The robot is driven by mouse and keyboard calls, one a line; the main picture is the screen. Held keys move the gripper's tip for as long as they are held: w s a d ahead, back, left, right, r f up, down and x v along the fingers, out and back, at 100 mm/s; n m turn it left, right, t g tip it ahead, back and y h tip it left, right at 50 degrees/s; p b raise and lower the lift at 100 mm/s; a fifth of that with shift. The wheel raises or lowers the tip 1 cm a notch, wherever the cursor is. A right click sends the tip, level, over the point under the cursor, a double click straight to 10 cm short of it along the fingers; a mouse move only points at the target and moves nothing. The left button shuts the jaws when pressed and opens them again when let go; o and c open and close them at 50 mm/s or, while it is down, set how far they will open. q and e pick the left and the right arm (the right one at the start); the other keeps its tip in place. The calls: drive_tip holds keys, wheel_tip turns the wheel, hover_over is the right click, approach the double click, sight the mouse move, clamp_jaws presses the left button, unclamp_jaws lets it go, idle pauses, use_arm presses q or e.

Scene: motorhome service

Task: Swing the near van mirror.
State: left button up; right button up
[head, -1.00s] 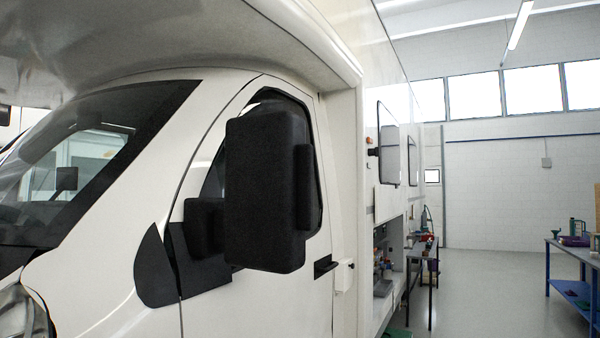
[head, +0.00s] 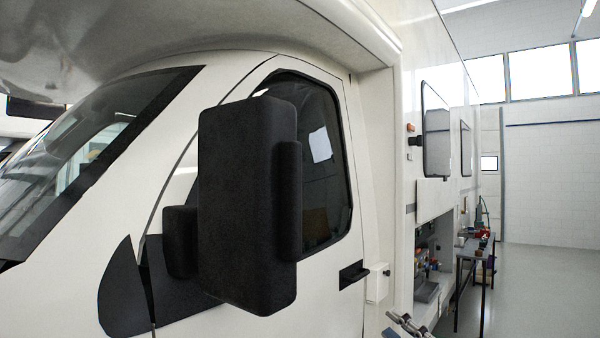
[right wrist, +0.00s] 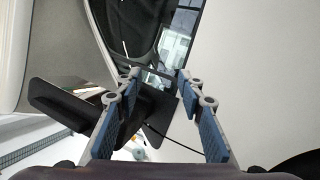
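The near van mirror (head: 240,205) is a tall black housing on a black arm and base plate (head: 118,290), at the front of the white van's door. It stands out from the door and hides part of the window. My right gripper (head: 408,324) just shows at the bottom edge in the head view, right of the mirror and apart from it. In the right wrist view its two blue-padded fingers (right wrist: 157,80) are spread, with nothing held between them. Dark parts show beyond the fingers there; I cannot tell for sure which belong to the mirror. My left gripper is not in view.
The white van door with its black handle (head: 353,274) is behind the mirror. An open side hatch (head: 425,290) and a workbench (head: 474,248) are at the right. The floor (head: 545,285) at far right is clear.

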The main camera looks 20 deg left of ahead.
drive_tip(key=s+a+r+n+g+y, duration=0.1)
drive_tip(key=s+a+r+n+g, duration=0.1)
drive_tip(key=s+r+n, duration=0.3)
drive_tip(key=s+a+r+n+g+p, duration=0.1)
drive_tip(key=a+r+n+g, duration=0.1)
drive_tip(key=r, duration=0.5)
drive_tip(key=s+a+r+n+g+y, duration=0.1)
drive_tip(key=s+a+r+n+g, duration=0.1)
drive_tip(key=r+n, duration=0.3)
drive_tip(key=n+h+p, duration=0.2)
drive_tip(key=n+h, duration=0.1)
drive_tip(key=n, duration=0.4)
approach(300, 183)
drive_tip(key=a, duration=0.2)
drive_tip(key=shift+g, duration=0.3)
drive_tip(key=p+x, duration=0.1)
drive_tip(key=x, duration=0.1)
drive_tip(key=p+x, duration=0.1)
drive_tip(key=x, duration=0.1)
drive_tip(key=p+x, duration=0.1)
drive_tip(key=x, duration=0.2)
drive_tip(key=shift+w+r, duration=0.15)
drive_tip(key=shift+w, duration=0.25)
drive_tip(key=shift+w+a, duration=0.1)
drive_tip(key=shift+a, duration=0.2)
drive_tip(key=shift+d, duration=0.1)
drive_tip(key=shift+c, duration=0.6)
clamp_jaws()
